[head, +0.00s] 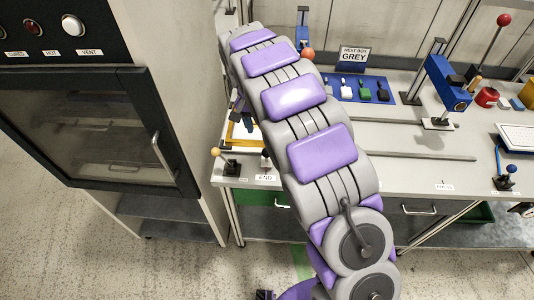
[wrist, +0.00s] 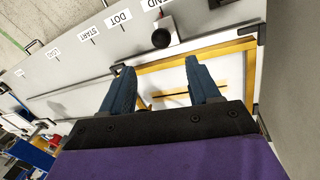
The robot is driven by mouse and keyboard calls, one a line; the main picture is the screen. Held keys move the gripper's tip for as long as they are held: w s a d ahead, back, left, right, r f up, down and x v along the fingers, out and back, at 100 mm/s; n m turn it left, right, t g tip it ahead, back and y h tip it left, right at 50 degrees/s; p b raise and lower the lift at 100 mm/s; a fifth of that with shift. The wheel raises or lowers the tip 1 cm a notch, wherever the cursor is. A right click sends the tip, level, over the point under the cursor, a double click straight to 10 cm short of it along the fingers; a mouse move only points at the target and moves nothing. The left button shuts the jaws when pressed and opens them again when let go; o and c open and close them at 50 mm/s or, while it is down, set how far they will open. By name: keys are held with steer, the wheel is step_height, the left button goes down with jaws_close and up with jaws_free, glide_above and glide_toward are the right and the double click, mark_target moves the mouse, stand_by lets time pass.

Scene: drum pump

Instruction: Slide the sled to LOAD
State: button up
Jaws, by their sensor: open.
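In the wrist view a yellow-edged frame (wrist: 205,52) with a pale inside, which looks like the sled, lies on the bench by the END label (wrist: 150,3). A black round knob (wrist: 161,39) stands on a small light block at its edge. The LOAD label (wrist: 53,54) is at the far left of the label row, beyond START (wrist: 76,40) and DOT (wrist: 118,18). My gripper (wrist: 157,72) is open, its two fingers apart over the frame with nothing visible between them. Contact cannot be told. In the head view part of the yellow frame (head: 237,134) shows left of my arm.
A dark-doored oven cabinet (head: 100,130) stands left of the bench. A lever with a tan knob (head: 217,153) stands at the bench's left front corner. A blue press-like stand (head: 445,82) and a blue tray (head: 360,88) are farther right. A long rail (head: 420,154) crosses the bench.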

mark_target(266, 149)
steer(key=f, duration=0.4)
steer(key=d+f+b, duration=0.1)
steer(key=f, duration=0.3)
steer(key=d+f+b, duration=0.1)
steer(key=f, duration=0.3)
steer(key=shift+s+f, duration=0.3)
steer(key=shift+f, duration=0.05)
steer(key=shift+a, duration=0.1)
jaws_close()
